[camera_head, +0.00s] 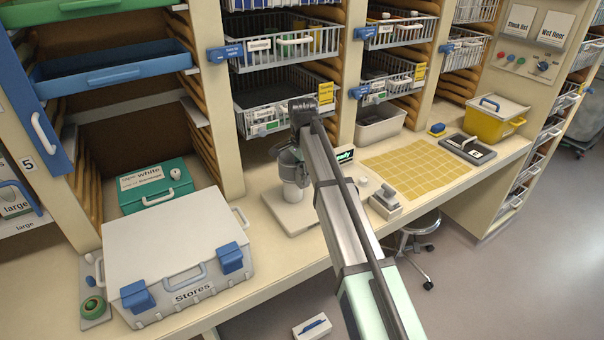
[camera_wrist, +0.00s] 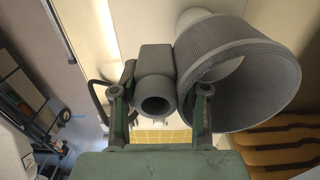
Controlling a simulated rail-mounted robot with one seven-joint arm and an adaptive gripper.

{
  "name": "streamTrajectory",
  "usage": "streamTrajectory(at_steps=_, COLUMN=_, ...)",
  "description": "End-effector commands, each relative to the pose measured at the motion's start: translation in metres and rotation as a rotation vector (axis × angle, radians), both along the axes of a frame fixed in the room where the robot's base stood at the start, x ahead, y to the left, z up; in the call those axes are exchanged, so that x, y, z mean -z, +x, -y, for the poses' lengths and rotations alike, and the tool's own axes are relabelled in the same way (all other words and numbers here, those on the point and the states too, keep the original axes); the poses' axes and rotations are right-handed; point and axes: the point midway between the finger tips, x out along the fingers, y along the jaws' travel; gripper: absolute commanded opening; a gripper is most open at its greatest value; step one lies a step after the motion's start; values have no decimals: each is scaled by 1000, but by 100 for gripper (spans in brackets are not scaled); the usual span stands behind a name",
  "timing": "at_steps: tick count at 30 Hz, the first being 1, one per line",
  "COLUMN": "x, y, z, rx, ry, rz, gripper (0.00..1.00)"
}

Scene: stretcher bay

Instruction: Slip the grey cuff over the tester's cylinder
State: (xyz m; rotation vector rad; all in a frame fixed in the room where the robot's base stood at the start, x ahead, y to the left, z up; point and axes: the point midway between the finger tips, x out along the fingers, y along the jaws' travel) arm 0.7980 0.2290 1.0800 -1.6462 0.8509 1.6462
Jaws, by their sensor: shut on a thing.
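The grey cuff (camera_wrist: 285,75) is a wide ribbed ring with a small block and tube (camera_wrist: 154,62) on its side. My gripper (camera_wrist: 160,98) is shut on that block, one finger on each side. In the head view the cuff (camera_head: 290,170) is at the tester's white cylinder (camera_head: 293,194), which shows below it. In the wrist view a pale round part, likely the cylinder (camera_wrist: 194,16), shows beyond the cuff's far rim, and something pale shows inside the ring. I cannot tell how far the cuff is around the cylinder. The tester's display (camera_head: 344,156) reads ready.
A grey Stores case (camera_head: 170,245) and green box (camera_head: 157,186) stand left on the counter. A yellow grid mat (camera_head: 405,167) lies right, with a small grey device (camera_head: 386,202) before it. Wire baskets (camera_head: 285,100) hang close behind my gripper.

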Motion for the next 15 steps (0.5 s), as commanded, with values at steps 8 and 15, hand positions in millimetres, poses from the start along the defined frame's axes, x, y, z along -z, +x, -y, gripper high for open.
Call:
streamTrajectory(at_steps=8, x=7, y=0, z=0, rx=0, ry=0, rz=0, gripper=2)
streamTrajectory(at_steps=15, x=13, y=0, z=0, rx=0, ry=0, rz=0, gripper=2)
